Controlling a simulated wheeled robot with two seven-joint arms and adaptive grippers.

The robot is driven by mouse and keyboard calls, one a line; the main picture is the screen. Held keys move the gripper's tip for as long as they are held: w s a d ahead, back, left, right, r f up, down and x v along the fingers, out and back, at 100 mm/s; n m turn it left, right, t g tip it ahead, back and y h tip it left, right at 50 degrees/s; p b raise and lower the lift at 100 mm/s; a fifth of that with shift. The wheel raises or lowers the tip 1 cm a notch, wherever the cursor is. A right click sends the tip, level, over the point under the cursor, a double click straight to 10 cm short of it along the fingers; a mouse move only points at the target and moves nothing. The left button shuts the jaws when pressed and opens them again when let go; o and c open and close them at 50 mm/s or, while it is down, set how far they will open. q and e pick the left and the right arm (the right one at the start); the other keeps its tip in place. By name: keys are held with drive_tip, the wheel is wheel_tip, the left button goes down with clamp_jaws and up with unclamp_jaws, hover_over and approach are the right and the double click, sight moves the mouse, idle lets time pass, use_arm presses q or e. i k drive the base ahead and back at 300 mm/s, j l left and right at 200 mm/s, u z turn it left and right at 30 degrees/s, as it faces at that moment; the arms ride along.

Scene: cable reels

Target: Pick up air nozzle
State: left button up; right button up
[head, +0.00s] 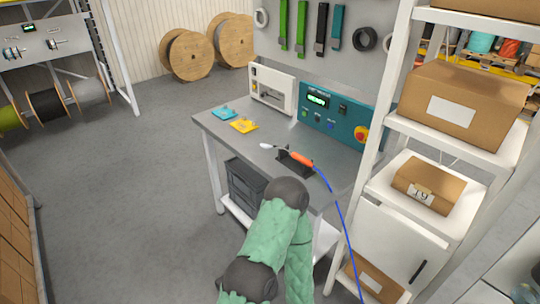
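The air nozzle (301,158) has an orange body and lies at the front of the grey workbench (222,122). A blue hose (341,210) runs from its right end over the bench edge and down. A black piece (288,166) is under or beside the nozzle; I cannot tell what it is. A small pale item lies just left of the nozzle. One of my green arms reaches up from the bottom to just in front of the bench.
A white shelf unit (369,151) with cardboard boxes (433,187) stands close on the right. Yellow (243,126) and blue (222,113) pieces lie on the bench's left part. A teal control box (343,115) stands at its back. The floor to the left is clear.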

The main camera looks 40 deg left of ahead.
sight(302, 160)
drive_tip(key=u, duration=1.25)
drive_tip(key=i+j+u, duration=0.1)
drive_tip(key=i+j, duration=0.5)
drive_tip(key=j, duration=0.15)
